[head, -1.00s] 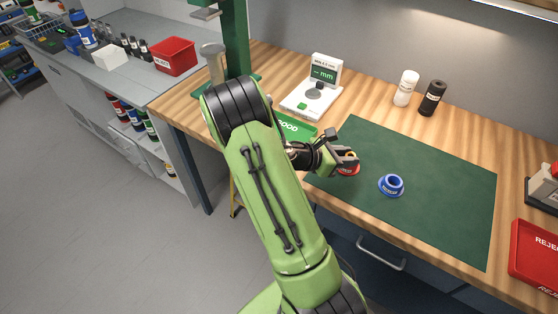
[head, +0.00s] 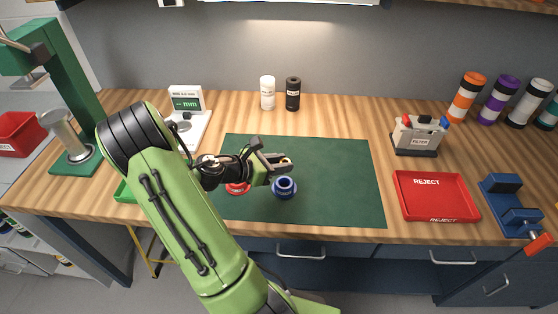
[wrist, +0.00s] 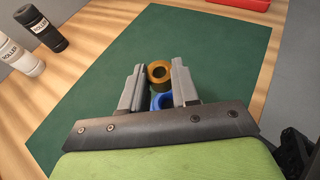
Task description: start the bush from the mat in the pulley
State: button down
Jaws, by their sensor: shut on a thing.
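My gripper (head: 276,163) is shut on a brass bush (wrist: 159,72), a short ring with a dark hole. The bush shows small between the fingertips in the head view (head: 285,161). My gripper holds it above the green mat (head: 335,180). A blue pulley (head: 284,189) with an open centre stands on the mat, just below and in front of the bush in the head view. In the wrist view the blue pulley (wrist: 161,102) is partly hidden by the bush and fingers. A red ring-shaped part (head: 238,188) lies left of it, partly covered by my gripper.
A gauge (head: 187,125) and green press (head: 75,100) are left. The mat's right half is clear.

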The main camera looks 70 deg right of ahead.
aim_at(279, 186)
notch_tip(279, 186, down, 5)
jog(key=b, duration=0.2)
jog(key=shift+f+b, duration=0.1)
jog(key=shift+b, duration=0.2)
jog(key=shift+p, duration=1)
dwell(0.8)
jog(key=shift+f+b, duration=0.55)
jog(key=shift+f, duration=0.25)
jog(key=c, duration=0.8)
grip_release()
jog(key=shift+a, duration=0.1)
jog(key=shift+c, duration=0.2)
jog(key=shift+o, duration=0.3)
jog(key=p+v, duration=0.3)
jog(key=v, duration=1.2)
jog(key=shift+a+r, duration=0.2)
jog(key=shift+r, duration=0.05)
jog(key=shift+w, duration=0.2)
